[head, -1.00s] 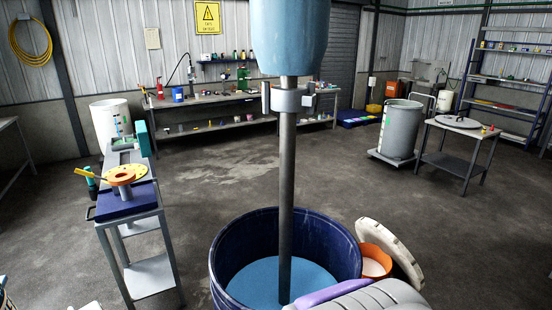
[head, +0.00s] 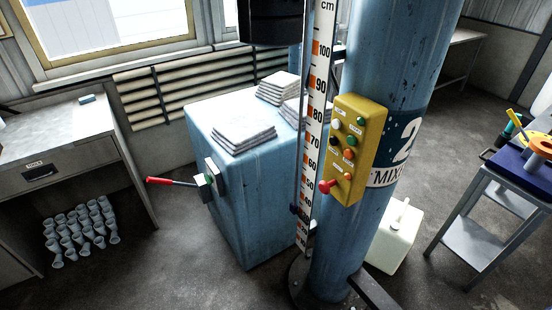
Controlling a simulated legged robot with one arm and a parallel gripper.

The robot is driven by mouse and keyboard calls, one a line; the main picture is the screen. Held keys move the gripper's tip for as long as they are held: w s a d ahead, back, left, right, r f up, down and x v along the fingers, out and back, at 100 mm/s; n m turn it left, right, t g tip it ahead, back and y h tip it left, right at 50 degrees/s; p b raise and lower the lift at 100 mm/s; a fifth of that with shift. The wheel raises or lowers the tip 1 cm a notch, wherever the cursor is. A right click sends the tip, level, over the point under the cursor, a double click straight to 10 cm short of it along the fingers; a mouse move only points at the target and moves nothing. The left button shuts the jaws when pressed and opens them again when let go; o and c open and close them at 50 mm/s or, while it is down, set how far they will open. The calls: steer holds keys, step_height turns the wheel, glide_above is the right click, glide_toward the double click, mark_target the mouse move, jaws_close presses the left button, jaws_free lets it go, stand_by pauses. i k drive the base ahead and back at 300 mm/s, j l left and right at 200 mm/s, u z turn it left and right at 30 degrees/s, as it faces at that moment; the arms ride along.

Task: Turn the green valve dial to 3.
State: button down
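No green valve dial with numbers can be made out. A small fitting with a green part (head: 203,187) sits on the side of the blue cabinet (head: 258,215). A lever with a red grip (head: 160,181) points left from it. I cannot tell whether this is a valve, and I see no marks on it. A yellow control box (head: 352,150) on the blue column (head: 395,90) carries green, orange and dark buttons and a red knob (head: 326,186). My gripper is not in view.
A white height scale (head: 316,95) stands beside the column. A grey desk (head: 62,125) is at left, with several small cups under it. A pale canister (head: 394,238) stands behind the column. A small metal table (head: 480,238) is at right. Floor between desk and cabinet is clear.

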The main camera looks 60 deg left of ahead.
mark_target(209, 181)
steer(key=u, duration=2.75)
steer(key=i+j+z, duration=0.1)
steer(key=i+j, duration=0.4)
steer(key=i, duration=0.2)
steer(key=i+j+z, duration=0.1)
steer(key=i+j, duration=0.8)
steer(key=j, duration=0.15)
steer(key=i+j, duration=0.25)
steer(key=j, duration=0.2)
steer(key=i+j+z, duration=0.1)
steer(key=i+j, duration=0.2)
steer(key=j, duration=0.15)
